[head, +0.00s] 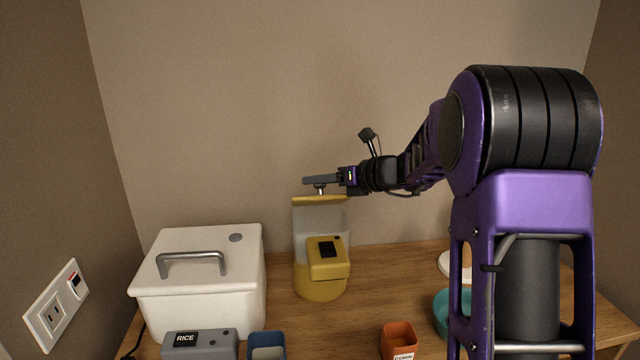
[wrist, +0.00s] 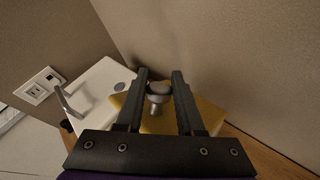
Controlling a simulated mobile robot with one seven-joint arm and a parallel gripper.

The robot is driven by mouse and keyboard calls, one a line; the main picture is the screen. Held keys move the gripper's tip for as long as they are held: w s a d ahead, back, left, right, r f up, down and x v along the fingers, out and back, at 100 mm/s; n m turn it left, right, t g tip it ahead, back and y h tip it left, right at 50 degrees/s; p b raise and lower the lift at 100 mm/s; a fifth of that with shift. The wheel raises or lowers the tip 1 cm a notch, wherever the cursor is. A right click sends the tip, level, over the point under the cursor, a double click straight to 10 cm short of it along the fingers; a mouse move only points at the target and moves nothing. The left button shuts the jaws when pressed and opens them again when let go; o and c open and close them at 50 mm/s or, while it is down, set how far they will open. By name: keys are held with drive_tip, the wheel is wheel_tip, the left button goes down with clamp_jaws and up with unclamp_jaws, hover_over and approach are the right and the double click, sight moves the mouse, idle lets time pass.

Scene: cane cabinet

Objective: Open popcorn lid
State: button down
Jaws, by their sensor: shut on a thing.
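The popcorn machine (head: 321,285) is yellow with a pale grey upper body and stands at the back middle of the table. Its flat yellow lid (head: 310,199) sits at the top, with a short grey knob (wrist: 157,90) in the middle. I cannot tell whether there is a gap under the lid. My gripper (head: 320,181) reaches in from the right, just above the lid, and is shut on the knob. In the wrist view the two black fingers stand on either side of the knob.
A white box with a grey handle (head: 202,290) stands close on the left. In front are a grey RICE container (head: 200,345), a blue cup (head: 266,345) and an orange CORN cup (head: 398,340). A teal bowl (head: 443,310) is at right, partly behind my arm. The wall is close behind.

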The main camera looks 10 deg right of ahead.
drive_tip(key=shift+w+r, duration=0.15)
drive_tip(key=c, duration=0.5)
unclamp_jaws()
drive_tip(key=shift+c, duration=0.2)
drive_tip(key=v, duration=1.7)
drive_tip(key=shift+d+r, duration=0.15)
drive_tip(key=shift+d, duration=0.1)
